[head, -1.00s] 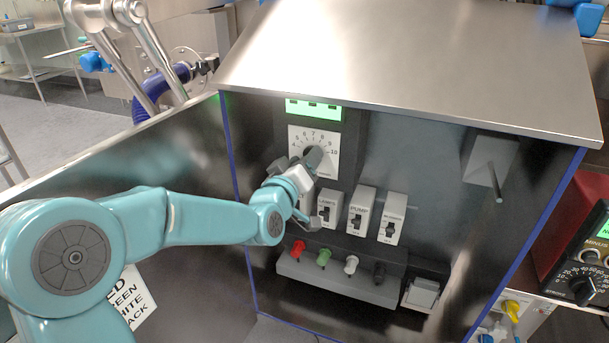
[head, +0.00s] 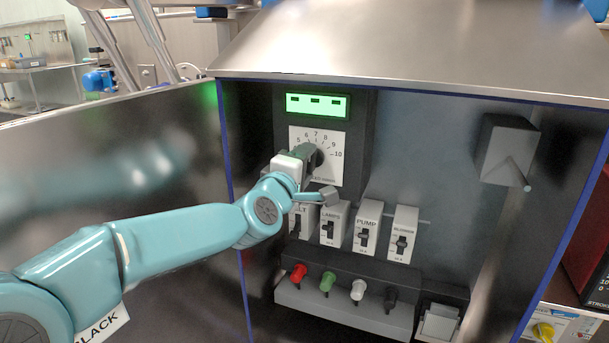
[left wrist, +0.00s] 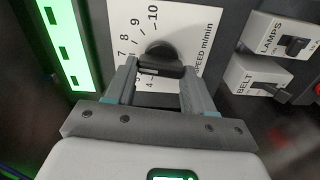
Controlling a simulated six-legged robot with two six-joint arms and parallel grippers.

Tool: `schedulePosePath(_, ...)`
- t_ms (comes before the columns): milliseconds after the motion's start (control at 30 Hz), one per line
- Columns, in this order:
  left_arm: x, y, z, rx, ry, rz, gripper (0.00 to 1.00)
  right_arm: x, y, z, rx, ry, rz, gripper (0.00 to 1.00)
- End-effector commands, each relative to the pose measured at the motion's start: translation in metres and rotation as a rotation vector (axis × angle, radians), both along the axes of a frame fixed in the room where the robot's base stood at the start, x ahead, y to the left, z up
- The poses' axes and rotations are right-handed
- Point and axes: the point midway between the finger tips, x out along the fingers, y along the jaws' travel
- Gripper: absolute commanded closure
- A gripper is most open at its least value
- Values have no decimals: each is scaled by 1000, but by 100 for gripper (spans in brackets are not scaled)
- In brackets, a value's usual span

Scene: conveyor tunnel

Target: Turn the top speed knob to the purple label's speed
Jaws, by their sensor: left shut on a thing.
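The dark round speed knob (left wrist: 161,49) sits on a white dial plate (left wrist: 190,38) marked "SPEED m/min", with numbers running up to 10. In the head view the dial plate (head: 331,173) is under a lit green display (head: 317,105). My left gripper (head: 307,154) reaches in from the left and covers much of the knob. In the left wrist view the fingers of my left gripper (left wrist: 160,72) are on both sides of the knob, shut on it. The knob's exact setting is hard to read. I see no purple label. My right gripper is not in view.
A row of switches, including LAMPS (head: 334,222), PUMP (head: 367,228) and BLOWER (head: 402,235), sits just below the dial. Red (head: 298,272), green, white and black knobs are lower. A grey box with a rod (head: 508,152) sticks out at right.

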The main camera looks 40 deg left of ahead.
Motion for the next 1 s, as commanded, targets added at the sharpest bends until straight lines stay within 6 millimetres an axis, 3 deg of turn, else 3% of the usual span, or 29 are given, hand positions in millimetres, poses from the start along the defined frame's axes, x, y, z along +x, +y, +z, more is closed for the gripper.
schedulePosePath(233, 0, 0, -2, -78, -18, 1, 77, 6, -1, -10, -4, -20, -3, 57)
schedulePosePath(767, 0, 1, -1, -99, -24, 2, 77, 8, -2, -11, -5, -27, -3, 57)
schedulePosePath(800, 0, 1, -1, -99, -24, 2, 40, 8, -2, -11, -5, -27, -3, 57)
schedulePosePath(867, 0, 1, -1, -99, -24, 2, 21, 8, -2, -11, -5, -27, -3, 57)
schedulePosePath(1000, 0, 1, -1, -99, -24, 1, 21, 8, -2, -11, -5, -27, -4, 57)
